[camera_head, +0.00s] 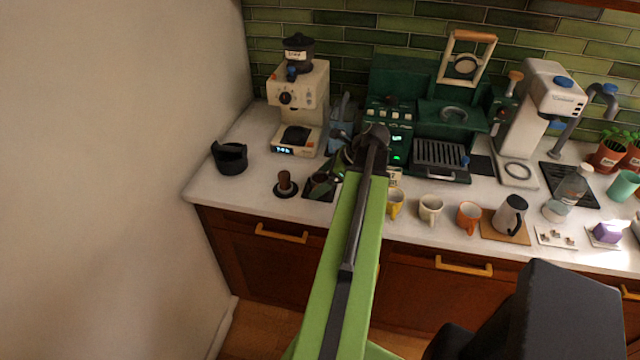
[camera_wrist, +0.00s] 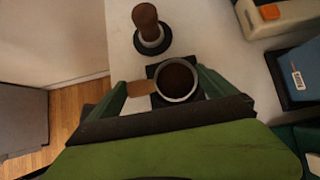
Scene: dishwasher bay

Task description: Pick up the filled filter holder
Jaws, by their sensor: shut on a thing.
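The filter holder (camera_wrist: 178,80) shows in the wrist view as a round metal basket filled with brown grounds, with a short wooden handle on its left. It is over a dark square mat (camera_wrist: 157,71); I cannot tell whether it touches the mat. My gripper (camera_wrist: 166,88) has one green finger at the handle side and the other by the basket's right side, shut on the holder. In the head view my gripper (camera_head: 334,172) is low over the counter in front of the grinder, and my arm and fingers hide most of the holder.
A tamper (camera_head: 285,183) with a wooden knob stands just left of the mat. A black knock box (camera_head: 230,158) is farther left near the wall. The cream grinder (camera_head: 298,100) stands behind, the green espresso machine (camera_head: 440,115) to the right. Mugs (camera_head: 430,208) line the front edge.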

